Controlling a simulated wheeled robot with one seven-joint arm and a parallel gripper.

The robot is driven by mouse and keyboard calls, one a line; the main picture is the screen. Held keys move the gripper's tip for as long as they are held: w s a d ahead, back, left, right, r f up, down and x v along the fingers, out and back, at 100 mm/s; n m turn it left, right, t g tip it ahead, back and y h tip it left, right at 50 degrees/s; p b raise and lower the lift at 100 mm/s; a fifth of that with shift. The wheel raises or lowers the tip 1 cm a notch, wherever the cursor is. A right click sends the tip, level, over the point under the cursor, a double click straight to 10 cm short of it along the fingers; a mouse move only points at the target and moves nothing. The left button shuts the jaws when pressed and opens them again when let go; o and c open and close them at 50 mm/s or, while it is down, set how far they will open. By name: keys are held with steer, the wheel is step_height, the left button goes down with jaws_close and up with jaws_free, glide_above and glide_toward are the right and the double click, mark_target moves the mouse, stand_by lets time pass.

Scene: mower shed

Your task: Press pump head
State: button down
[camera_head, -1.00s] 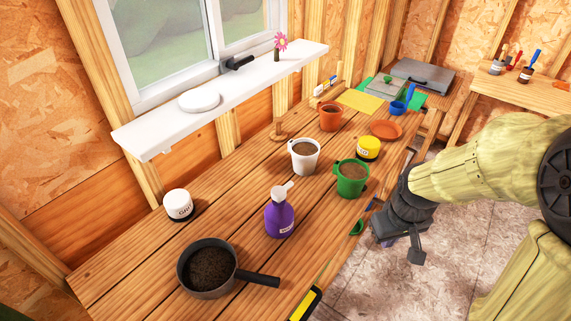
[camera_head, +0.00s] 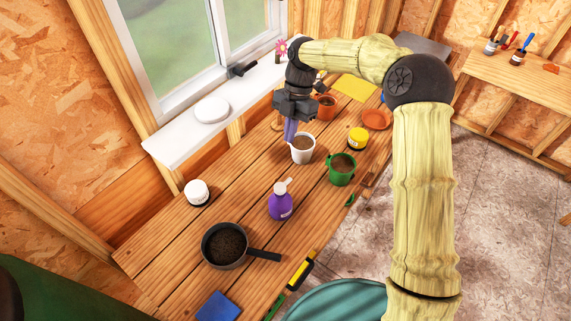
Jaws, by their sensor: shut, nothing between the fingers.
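The pump bottle is purple with a pale pump head (camera_head: 283,186) on top. The bottle (camera_head: 280,206) stands upright on the wooden workbench (camera_head: 235,185), with a small white label on its front. My gripper (camera_head: 290,138) points down, with purple fingers shut and empty. It is behind the bottle in the picture, at the left edge of the white pot (camera_head: 302,150). It is apart from the pump head. I cannot tell whether the fingers touch the pot.
A green pot (camera_head: 342,170) and yellow jar (camera_head: 358,139) stand right of the white pot. A dark saucepan (camera_head: 226,244) is in front of the bottle, and a white jar (camera_head: 197,192) is at the left. A window ledge (camera_head: 175,150) runs along the wall.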

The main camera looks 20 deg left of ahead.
mark_target(284, 183)
steer(key=shift+w+f, duration=0.1)
steer(key=shift+f, duration=0.05)
steer(key=p+x, duration=0.2)
steer(key=x, duration=0.2)
steer(key=p+x, duration=0.2)
steer(key=x, duration=0.3)
steer(key=p+x, duration=0.2)
steer(key=x, duration=0.2)
steer(key=shift+d+f, duration=0.35)
steer(key=shift+f, duration=0.15)
